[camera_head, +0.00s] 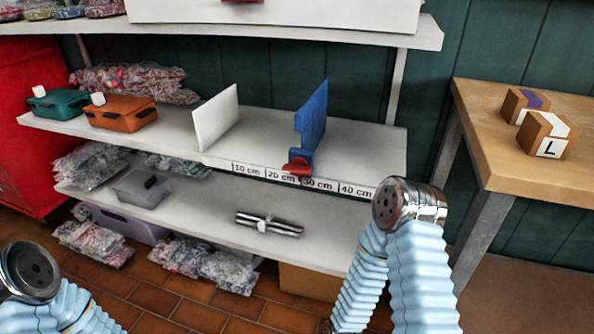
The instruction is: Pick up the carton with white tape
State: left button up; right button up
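The carton with white tape (544,140) is a small brown box with a white strip over its top and a white label reading "L". It sits upright on the wooden table (493,130) at the right. A similar carton with purple tape (519,108) stands just behind it, to the left. My two arms show at the lower left and lower right as light blue sleeves with round metal joints. No fingers of either gripper are in view. The right arm's joint is left of the table and apart from the carton.
A white shelf unit (350,148) fills the middle, with a white divider (214,118), a blue divider (312,115), and teal (60,105) and orange (121,112) boxes. A silver bundle (268,225) lies on the lower shelf. The table's front is clear.

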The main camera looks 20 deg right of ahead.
aim_at(541, 135)
jog(key=l+z, duration=0.15)
jog(key=z, duration=0.25)
jog(key=k+l+z, duration=0.1)
jog(key=z, duration=0.3)
jog(key=l+z, duration=0.15)
jog(key=z, duration=0.3)
jog(key=l+z, duration=0.15)
jog(key=z, duration=0.25)
jog(key=k+j, duration=0.15)
jog(key=i+z, duration=0.1)
jog(key=i, duration=0.35)
